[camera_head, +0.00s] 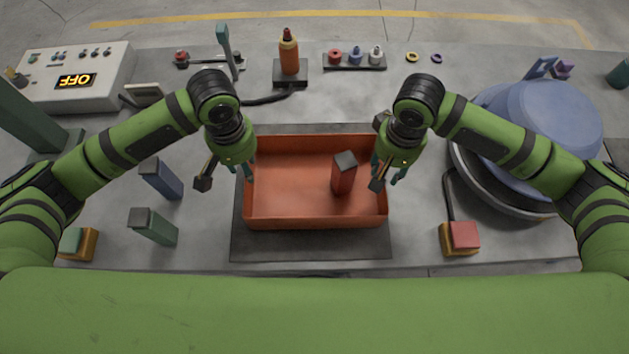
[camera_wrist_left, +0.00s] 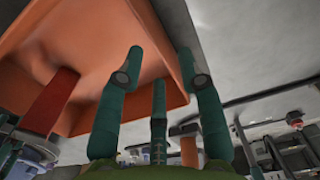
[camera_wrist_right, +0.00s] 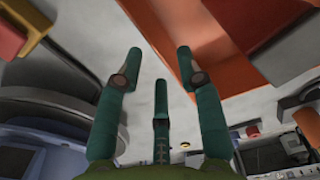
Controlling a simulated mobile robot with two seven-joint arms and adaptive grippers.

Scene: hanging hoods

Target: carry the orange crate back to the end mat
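The orange crate (camera_head: 300,222) sits upright over a dark grey mat (camera_head: 310,246) in the middle of the bench. A red block with a dark top (camera_head: 344,178) stands inside the crate, toward its right side. My left gripper (camera_head: 228,182) is at the crate's left wall; its fingers (camera_wrist_left: 160,70) are spread, with the crate wall (camera_wrist_left: 165,45) showing beyond them. My right gripper (camera_head: 385,180) is at the right wall; its fingers (camera_wrist_right: 158,70) are also spread near the crate's edge (camera_wrist_right: 160,35). I cannot tell whether either gripper touches the crate.
A blue block (camera_head: 161,180) and a green block (camera_head: 153,228) are left of the mat. A red-topped button box (camera_head: 460,238) and a large blue hood (camera_head: 548,115) are at the right. An orange bottle (camera_head: 289,52) and a small bottle tray (camera_head: 354,62) stand behind.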

